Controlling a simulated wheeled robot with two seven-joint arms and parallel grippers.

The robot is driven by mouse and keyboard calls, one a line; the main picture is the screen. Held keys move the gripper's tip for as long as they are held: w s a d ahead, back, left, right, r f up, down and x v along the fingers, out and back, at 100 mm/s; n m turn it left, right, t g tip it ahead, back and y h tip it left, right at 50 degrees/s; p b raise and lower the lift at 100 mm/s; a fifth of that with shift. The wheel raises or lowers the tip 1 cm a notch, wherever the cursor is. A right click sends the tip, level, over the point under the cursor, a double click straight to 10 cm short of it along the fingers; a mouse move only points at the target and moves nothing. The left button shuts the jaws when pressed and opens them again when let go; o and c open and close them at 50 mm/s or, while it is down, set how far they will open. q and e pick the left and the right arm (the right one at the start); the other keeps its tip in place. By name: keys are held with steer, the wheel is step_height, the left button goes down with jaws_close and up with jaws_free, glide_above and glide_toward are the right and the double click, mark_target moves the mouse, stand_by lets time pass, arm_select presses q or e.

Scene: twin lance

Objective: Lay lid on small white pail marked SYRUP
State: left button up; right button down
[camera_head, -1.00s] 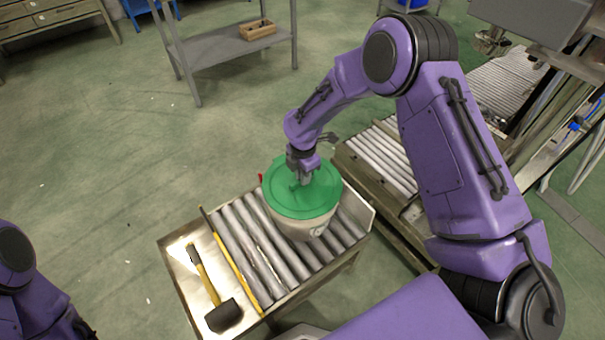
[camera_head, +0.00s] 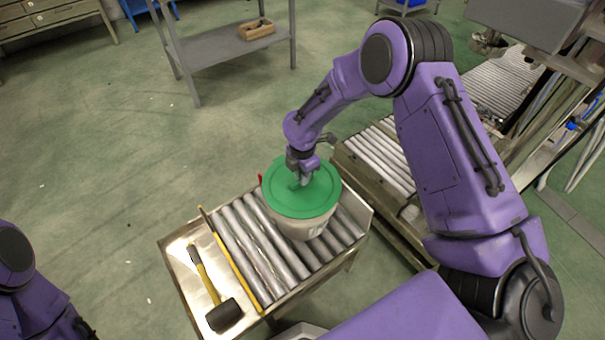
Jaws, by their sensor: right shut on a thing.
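The green round lid (camera_head: 300,200) is over the top of the small white pail (camera_head: 301,229), covering its mouth. The pail stands upright on the roller conveyor; its marking is too small to read. My right gripper (camera_head: 301,178) comes down from above and is shut on the lid near its middle, toward the far side. The lid looks level with the rim, but I cannot tell whether it is fully seated. My left arm (camera_head: 40,300) shows only at the lower left edge; its gripper is out of view.
A mallet (camera_head: 224,314) with a yellow handle and a yellow bar (camera_head: 232,262) lie on the metal table left of the rollers (camera_head: 262,250). Something red (camera_head: 260,177) shows behind the pail. A second conveyor (camera_head: 378,155) stands at the right. A shelf (camera_head: 215,48) stands behind.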

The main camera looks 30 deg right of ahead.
stand_by(0.7)
steer(key=shift+f+p, duration=0.5)
steer(key=shift+f, duration=0.3)
stand_by(1.3)
steer(key=c, duration=0.6)
jaws_free()
steer(key=shift+r, duration=0.1)
step_height(320, 180, up, 7)
steer(key=p, duration=0.6)
steer(key=shift+p, duration=0.4)
